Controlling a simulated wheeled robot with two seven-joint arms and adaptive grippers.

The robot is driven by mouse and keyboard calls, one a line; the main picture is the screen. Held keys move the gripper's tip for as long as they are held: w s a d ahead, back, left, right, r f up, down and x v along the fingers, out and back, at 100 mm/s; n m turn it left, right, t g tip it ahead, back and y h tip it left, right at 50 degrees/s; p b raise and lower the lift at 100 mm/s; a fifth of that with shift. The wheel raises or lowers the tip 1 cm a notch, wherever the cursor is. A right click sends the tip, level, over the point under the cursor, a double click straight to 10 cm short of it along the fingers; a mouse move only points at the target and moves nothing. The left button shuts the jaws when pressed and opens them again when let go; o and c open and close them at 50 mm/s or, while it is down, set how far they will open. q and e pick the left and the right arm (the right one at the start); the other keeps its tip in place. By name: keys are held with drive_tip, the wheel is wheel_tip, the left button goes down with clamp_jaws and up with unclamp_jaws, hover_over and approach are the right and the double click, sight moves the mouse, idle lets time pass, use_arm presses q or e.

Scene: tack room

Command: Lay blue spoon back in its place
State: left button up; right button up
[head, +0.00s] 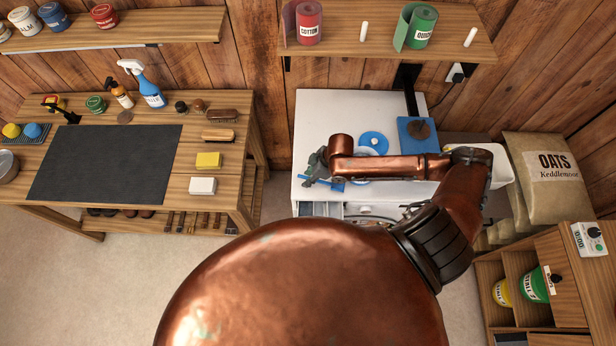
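The blue spoon (336,184) shows as a thin blue shape near the left front edge of the white cabinet top (312,112). My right gripper (317,172) is at the spoon, its dark fingers seen small and partly against it. Whether the fingers grip the spoon or only hover by it cannot be told. My copper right arm crosses the cabinet top and hides part of a blue-rimmed round container (366,180). A round blue lid (373,141) lies behind the arm. My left gripper is not in view.
A blue square plate on a dark stand (418,127) is at the cabinet's back right. A white bin (500,172) and an oats sack (556,170) stand to the right. An open drawer (322,209) is at the front. A wooden bench (235,150) stands left.

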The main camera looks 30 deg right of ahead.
drive_tip(key=v, duration=1.2)
wheel_tip(320, 180, up, 8)
drive_tip(key=p, duration=0.9)
